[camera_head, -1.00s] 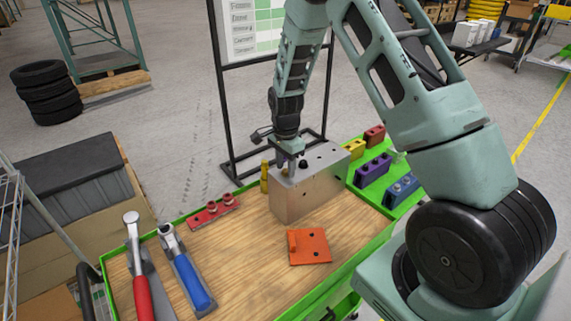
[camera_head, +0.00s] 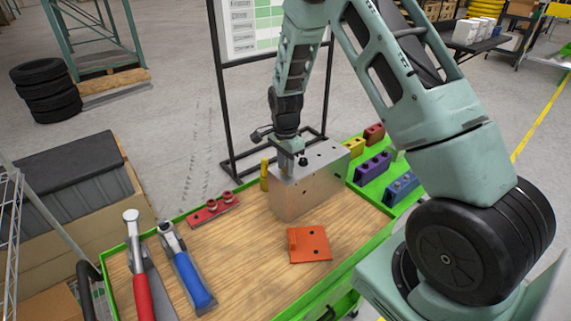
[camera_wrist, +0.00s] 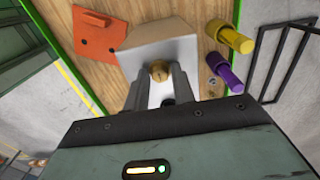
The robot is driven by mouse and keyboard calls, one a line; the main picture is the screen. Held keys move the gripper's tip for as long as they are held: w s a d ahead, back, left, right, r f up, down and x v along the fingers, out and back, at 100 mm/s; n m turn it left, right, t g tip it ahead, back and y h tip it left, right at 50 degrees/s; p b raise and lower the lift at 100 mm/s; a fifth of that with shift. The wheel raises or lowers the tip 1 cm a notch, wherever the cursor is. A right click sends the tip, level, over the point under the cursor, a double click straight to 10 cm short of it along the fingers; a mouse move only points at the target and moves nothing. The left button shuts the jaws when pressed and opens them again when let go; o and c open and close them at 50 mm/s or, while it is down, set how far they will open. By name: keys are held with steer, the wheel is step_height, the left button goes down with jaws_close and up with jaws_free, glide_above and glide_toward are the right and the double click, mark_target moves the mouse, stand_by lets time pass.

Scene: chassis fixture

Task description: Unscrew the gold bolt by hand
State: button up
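The gold bolt (camera_wrist: 158,72) shows its slotted round head in the wrist view, at the grey metal block (camera_wrist: 165,38). My gripper (camera_wrist: 159,75) has one finger on each side of the bolt head, and I see no clear gap between fingertips and head. In the head view my gripper (camera_head: 287,170) points down at the left end of the block (camera_head: 307,190), which stands on the wooden bench top. The gold bolt is hidden there behind the fingers.
An orange plate (camera_head: 309,246) lies in front of the block. A red holder (camera_head: 212,209) and two tools (camera_head: 190,280) are on the left. Coloured holders (camera_head: 373,168) line the right edge.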

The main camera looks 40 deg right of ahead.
jaws_close()
steer(key=n, duration=0.4)
steer(key=shift+r, duration=0.1)
steer(key=n, duration=0.7)
steer(key=shift+r+p, duration=0.15)
steer(key=shift+p, duration=0.15)
steer(key=n, duration=0.4)
steer(key=shift+p, duration=0.3)
